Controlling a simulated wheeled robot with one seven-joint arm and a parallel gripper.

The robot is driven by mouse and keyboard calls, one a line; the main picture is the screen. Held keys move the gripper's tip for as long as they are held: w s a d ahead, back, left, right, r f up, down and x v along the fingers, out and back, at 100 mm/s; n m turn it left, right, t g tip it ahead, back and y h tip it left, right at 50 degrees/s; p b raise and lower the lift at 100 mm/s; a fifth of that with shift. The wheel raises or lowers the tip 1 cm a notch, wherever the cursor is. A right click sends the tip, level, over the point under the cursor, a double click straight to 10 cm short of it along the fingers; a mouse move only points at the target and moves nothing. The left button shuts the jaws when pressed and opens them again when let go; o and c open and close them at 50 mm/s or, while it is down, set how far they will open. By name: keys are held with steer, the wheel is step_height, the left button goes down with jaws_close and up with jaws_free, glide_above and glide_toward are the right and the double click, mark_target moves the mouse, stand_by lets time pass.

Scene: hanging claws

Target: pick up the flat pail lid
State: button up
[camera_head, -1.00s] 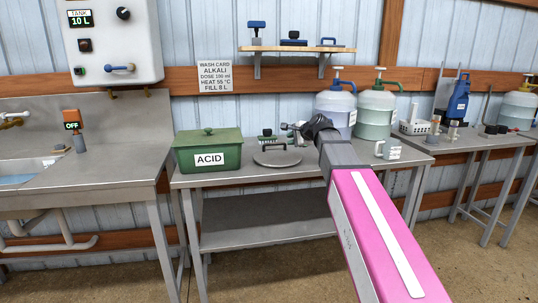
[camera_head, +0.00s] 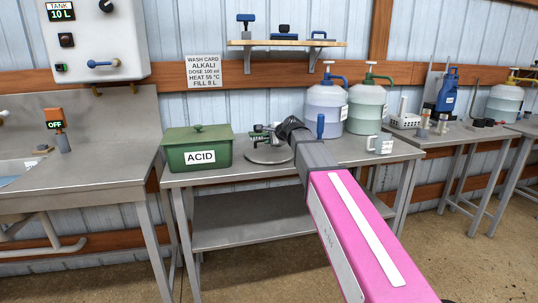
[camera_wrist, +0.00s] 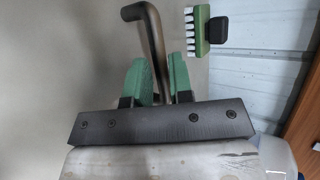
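The flat pail lid (camera_head: 262,158) is a dark grey round disc lying on the steel table, right of the green ACID box. My gripper (camera_head: 272,134) is low over it, and the wrist partly hides the lid's right side. In the wrist view a bent dark metal handle (camera_wrist: 153,38) runs down between the green finger pads of my gripper (camera_wrist: 160,75). The pads stand apart on either side of it. I see no clear grip on it, and its lower end is hidden behind the gripper body.
The green ACID box (camera_head: 198,150) stands left of the lid. A green brush (camera_wrist: 201,30) with white bristles lies close by. Two large jugs (camera_head: 325,108) and a mug (camera_head: 380,143) stand to the right. A shelf (camera_head: 285,43) hangs above. The table's front edge is clear.

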steer(key=x, duration=0.2)
steer(key=shift+w+a+f, duration=0.2)
jaws_close()
steer(key=shift+r, duration=0.1)
